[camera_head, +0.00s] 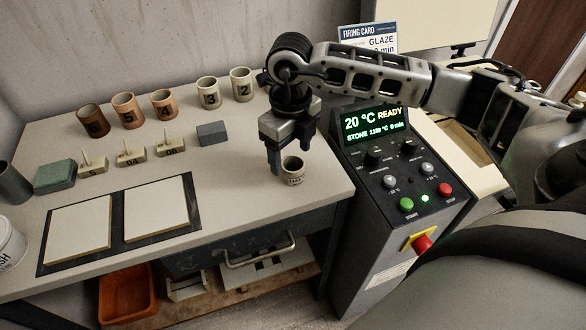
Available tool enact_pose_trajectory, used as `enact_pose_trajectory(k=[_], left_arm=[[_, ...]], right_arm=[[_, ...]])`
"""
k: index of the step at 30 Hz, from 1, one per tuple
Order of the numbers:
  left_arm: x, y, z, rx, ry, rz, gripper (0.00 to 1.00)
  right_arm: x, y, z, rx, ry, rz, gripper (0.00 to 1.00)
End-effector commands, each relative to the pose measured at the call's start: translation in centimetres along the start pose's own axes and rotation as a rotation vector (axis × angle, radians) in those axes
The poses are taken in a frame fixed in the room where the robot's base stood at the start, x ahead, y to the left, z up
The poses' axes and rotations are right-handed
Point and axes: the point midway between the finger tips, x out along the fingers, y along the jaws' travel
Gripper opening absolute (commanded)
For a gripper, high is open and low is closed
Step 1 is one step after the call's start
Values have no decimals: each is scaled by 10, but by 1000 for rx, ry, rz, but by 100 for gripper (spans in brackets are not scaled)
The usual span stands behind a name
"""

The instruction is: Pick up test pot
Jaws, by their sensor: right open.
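The test pot (292,172) is a small cream cup with dark lettering on its front. It stands upright on the table near the right front corner. My right gripper (285,158) points down at the pot from above, with its arm coming in from the right. Its jaws are open. One finger shows at the pot's left side, and the other is partly hidden behind or above the pot, so I cannot tell whether they touch it. My left gripper is out of view.
Numbered cups (164,104) stand along the back of the table. A grey block (212,133), cone stands (131,155), a green block (55,176) and two white tiles (156,208) lie further left. The kiln control box (385,200) stands close on the right.

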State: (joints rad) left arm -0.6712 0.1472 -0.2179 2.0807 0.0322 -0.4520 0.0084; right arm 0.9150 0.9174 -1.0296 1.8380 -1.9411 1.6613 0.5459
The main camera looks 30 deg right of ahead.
Motion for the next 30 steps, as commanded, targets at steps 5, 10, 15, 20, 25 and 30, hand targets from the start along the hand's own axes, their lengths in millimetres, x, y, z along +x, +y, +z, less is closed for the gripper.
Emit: enact_pose_trajectory(k=[5,10,15,20,25,30], left_arm=[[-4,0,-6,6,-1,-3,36],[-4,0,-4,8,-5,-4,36],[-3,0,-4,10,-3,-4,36],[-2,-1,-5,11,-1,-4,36],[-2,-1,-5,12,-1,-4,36],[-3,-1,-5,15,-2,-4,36]], right_arm=[[26,-3,-5,0,6,0,67],[45,-3,-4,0,2,1,67],[47,-3,-3,0,1,1,67],[47,-3,-3,0,1,1,48],[47,-2,-3,0,1,2,19],[47,-3,-3,0,1,2,19]])
